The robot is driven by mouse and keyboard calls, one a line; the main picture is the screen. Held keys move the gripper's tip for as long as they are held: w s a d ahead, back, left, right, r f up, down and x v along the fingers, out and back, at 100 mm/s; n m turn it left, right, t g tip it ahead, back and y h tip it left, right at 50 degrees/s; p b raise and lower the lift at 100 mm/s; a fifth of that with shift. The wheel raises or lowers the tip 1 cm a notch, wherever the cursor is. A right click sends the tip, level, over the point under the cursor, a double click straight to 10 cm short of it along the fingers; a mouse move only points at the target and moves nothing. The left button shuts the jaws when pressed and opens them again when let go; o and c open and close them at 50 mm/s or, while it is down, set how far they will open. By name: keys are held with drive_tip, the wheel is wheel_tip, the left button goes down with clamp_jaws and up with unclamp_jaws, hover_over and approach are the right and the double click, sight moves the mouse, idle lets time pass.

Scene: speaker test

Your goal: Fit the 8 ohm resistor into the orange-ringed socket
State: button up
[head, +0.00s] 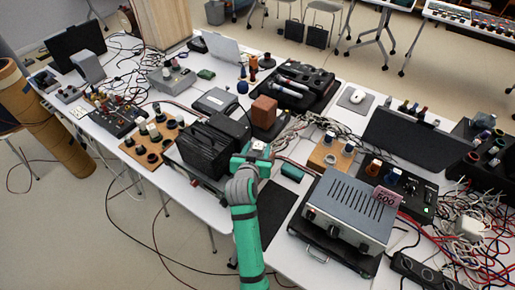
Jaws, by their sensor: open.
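A wooden board (318,160) with round fittings stands right of the gripper. I cannot tell which fitting is the orange-ringed socket.
The black finned boxes (208,148) are close on the left. A reddish-brown block (264,112) stands behind the gripper. Loose cables (310,125) clutter the table (205,200).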

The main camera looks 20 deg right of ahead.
drive_tip(key=shift+d+r, duration=0.1)
drive_tip(key=shift+r, duration=0.25)
drive_tip(key=v, duration=1.2)
drive_tip(key=s+a+f+n+t+y, duration=0.1)
drive_tip(key=s+a+f+n+y, duration=0.1)
drive_tip(key=s+a+f, duration=0.45)
drive_tip(key=s+a+f+n+t+y, duration=0.1)
drive_tip(key=s+a+f+y, duration=0.1)
drive_tip(key=s+a+f, duration=0.45)
drive_tip(key=s+r+n+t+y, duration=0.1)
drive_tip(key=s+r, duration=0.1)
drive_tip(key=s, duration=0.9)
drive_tip(key=s+a+r+n+y, duration=0.1)
drive_tip(key=s+r, duration=0.2)
drive_tip(key=s, duration=0.9)
drive_tip(key=shift+a+r+n+t+y, duration=0.2)
drive_tip(key=shift+r+n+t+y, duration=0.1)
drive_tip(key=shift+r+n+t, duration=0.1)
drive_tip(key=shift+w, duration=0.15)
